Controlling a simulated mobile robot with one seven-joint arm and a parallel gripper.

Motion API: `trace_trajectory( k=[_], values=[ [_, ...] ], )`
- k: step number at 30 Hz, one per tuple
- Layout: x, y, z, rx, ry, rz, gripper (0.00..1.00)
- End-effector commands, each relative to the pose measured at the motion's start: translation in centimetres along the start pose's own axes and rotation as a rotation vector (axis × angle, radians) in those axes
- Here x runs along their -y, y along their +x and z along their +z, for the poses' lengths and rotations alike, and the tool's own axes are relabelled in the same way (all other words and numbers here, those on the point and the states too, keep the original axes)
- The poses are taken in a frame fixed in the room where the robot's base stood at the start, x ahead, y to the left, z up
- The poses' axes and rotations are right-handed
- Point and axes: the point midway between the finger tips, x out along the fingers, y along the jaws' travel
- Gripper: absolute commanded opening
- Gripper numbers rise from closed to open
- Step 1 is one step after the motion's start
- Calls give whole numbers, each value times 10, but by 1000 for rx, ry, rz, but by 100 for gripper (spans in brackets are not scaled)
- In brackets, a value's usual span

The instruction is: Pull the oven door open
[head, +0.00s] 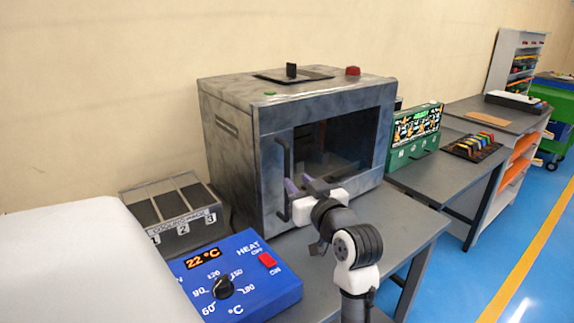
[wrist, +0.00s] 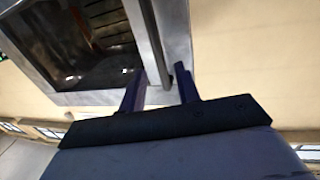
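The oven (head: 235,150) is a grey metal box on the bench with a dark glass window (head: 340,140) in its front door. The door looks shut. A dark vertical handle (head: 281,160) stands at the door's left side. My gripper (head: 297,186) is at the lower part of the handle, its purple fingers pointing at the door. In the wrist view, the handle (wrist: 150,38) comes down between the two spread fingers of the gripper (wrist: 161,85). A gap shows between the left finger and the handle; the right finger is close to the handle's end, contact unclear.
A blue heat control box (head: 235,280) reading 22 °C and a numbered cooling rack (head: 170,215) stand left of the oven. A green box (head: 415,135) stands to its right. The bench (head: 400,225) ahead of the door is mostly bare beside my arm.

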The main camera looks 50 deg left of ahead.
Motion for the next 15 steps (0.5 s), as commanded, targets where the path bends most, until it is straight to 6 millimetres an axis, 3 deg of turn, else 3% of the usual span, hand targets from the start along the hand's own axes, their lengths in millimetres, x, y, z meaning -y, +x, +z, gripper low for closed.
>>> trace_trajectory(
  k=[6, 15],
  values=[
    [1, 43, -3, 1, 0, -1, 32],
    [0, 69, 0, 0, 0, 1, 32]
  ],
)
